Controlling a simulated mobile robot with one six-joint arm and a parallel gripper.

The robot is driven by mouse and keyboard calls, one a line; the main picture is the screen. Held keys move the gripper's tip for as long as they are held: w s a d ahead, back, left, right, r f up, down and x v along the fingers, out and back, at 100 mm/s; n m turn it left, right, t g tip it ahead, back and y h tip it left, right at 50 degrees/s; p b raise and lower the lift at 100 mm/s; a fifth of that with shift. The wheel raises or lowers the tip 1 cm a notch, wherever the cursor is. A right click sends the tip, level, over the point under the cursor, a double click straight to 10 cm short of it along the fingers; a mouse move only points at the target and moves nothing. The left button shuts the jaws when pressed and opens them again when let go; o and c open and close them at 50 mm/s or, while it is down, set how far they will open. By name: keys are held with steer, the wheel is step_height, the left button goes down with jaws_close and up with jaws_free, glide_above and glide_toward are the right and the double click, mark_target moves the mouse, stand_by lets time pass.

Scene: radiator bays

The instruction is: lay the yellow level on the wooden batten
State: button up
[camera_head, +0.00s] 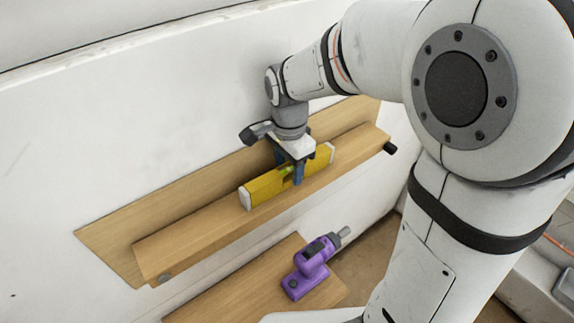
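The yellow level (265,188), a bar with pale end caps and a green vial, is between the fingers of my gripper (290,173). The gripper looks shut on the level near its middle, one finger on the near side and the other mostly hidden behind. The wooden batten (200,231) runs from lower left to upper right along the wall. The level lies lengthwise along it, at or just above its upper face. I cannot tell whether the two touch, as the level hides that part.
A wooden board (120,232) is flat against the white wall (130,120) behind the batten. A dark knob (390,148) sticks out at the batten's right end. Below, a purple power tool (310,270) stands on a lower wooden board (235,297).

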steer(key=shift+o, duration=0.2)
step_height(320, 180, up, 8)
steer(key=shift+f, duration=0.1)
steer(key=s+d+f+n+t, duration=0.3)
steer(key=s+d+n, duration=0.8)
steer(key=s+d, duration=0.1)
steer(key=shift+d, duration=0.15)
steer(key=shift+s, duration=0.1)
steer(key=shift+c, duration=0.3)
stand_by(0.9)
